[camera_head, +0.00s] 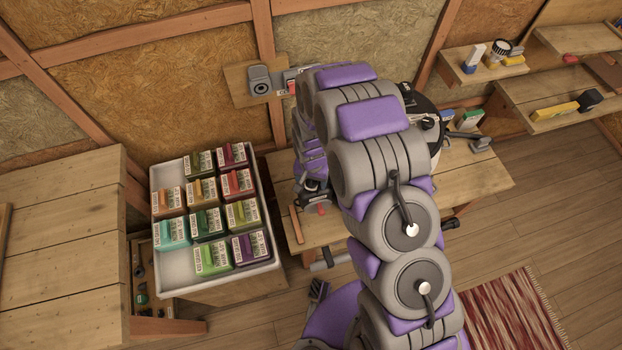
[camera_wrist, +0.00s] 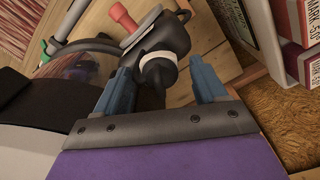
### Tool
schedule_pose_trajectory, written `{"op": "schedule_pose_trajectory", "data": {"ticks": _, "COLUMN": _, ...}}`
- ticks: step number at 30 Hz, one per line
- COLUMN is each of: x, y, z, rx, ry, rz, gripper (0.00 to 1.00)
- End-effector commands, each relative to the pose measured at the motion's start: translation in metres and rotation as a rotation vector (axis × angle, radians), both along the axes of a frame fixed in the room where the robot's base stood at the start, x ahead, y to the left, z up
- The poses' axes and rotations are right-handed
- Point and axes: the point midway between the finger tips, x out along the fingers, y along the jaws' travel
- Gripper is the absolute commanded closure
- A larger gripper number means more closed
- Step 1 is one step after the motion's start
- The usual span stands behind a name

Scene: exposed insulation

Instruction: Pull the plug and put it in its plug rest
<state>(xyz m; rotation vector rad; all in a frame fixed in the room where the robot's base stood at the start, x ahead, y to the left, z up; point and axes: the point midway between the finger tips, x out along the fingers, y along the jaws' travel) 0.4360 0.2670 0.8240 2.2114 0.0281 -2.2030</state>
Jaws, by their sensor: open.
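In the wrist view my gripper (camera_wrist: 163,78) is open, with its two blue fingers apart. A black rounded piece with a pale ring (camera_wrist: 160,66) stands between and just beyond the fingers; I cannot tell whether they touch it, or whether it is the plug. In the head view a grey fitting with a round dark opening (camera_head: 260,82) sits on a wooden board on the wall. A smaller grey and red piece (camera_head: 291,82) is to its right, partly behind my arm. I cannot tell which of these is the plug rest. My fingers are not clear in the head view.
A white tray (camera_head: 158,180) of colourful labelled boxes stands left of the workbench (camera_head: 470,182). A wooden table (camera_head: 65,235) is at far left. Shelves (camera_head: 540,92) with small items are at right.

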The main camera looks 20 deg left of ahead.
Motion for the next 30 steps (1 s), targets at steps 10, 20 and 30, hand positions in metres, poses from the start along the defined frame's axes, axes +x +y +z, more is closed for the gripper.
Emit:
{"op": "schedule_pose_trajectory", "data": {"ticks": 10, "x": 0.001, "y": 0.000, "z": 0.042, "rx": 0.001, "ry": -0.003, "rz": -0.001, "gripper": 0.29}}
{"op": "schedule_pose_trajectory", "data": {"ticks": 20, "x": 0.001, "y": 0.001, "z": 0.115, "rx": 0.001, "ry": -0.004, "rz": 0.000, "gripper": 0.29}}
{"op": "schedule_pose_trajectory", "data": {"ticks": 30, "x": 0.001, "y": 0.002, "z": 0.166, "rx": 0.001, "ry": -0.001, "rz": 0.000, "gripper": 0.29}}
